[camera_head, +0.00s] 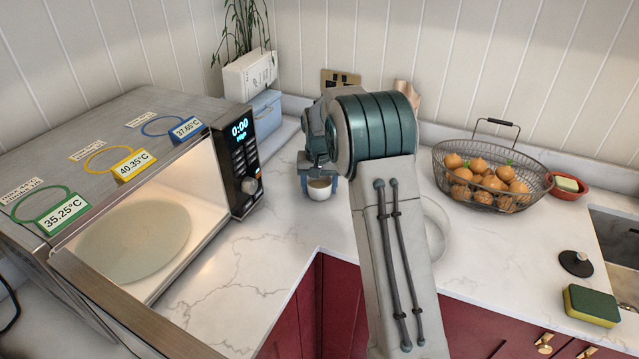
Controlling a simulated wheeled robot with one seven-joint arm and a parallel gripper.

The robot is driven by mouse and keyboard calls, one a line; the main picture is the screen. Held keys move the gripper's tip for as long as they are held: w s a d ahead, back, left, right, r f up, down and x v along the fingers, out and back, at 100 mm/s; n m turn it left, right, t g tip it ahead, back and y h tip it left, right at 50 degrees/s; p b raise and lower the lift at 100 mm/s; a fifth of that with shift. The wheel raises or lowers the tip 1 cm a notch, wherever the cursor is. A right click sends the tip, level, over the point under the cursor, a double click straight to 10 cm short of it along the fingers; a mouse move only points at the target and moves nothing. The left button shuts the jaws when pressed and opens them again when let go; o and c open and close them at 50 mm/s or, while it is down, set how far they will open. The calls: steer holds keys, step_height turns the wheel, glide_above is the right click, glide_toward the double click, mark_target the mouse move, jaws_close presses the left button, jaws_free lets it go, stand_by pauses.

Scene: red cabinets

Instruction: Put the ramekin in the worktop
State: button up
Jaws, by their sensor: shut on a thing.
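The ramekin (319,189) is a small white cup with brownish contents, in the middle of the head view. My gripper (320,181) is shut on it, with blue-grey fingers on either side. My arm hides part of the area to the right. The worktop (262,262) is white marble with grey veins and lies under and around the ramekin. I cannot tell whether the ramekin touches the worktop or is held just above it.
An open microwave (130,215) with a glass turntable stands at left. A white plate (436,228) is partly behind my arm. A wire basket of onions (490,180), a red dish (566,186), a sponge (591,305) and a sink are at right. Worktop left of the ramekin is clear.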

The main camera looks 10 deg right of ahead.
steer(key=shift+f, duration=0.15)
steer(key=o, duration=1.2)
step_height(320, 180, up, 11)
steer(key=s, duration=0.1)
steer(key=s+r, duration=0.5)
steer(key=s, duration=0.4)
steer(key=s+f+n, duration=0.1)
steer(key=s+f, duration=0.1)
steer(key=s, duration=1.1)
steer(key=s+f+n+t, duration=0.1)
steer(key=s+f, duration=0.1)
steer(key=s, duration=1.2)
steer(key=shift+f+n+t+b, duration=0.3)
steer(key=shift+f+b, duration=0.1)
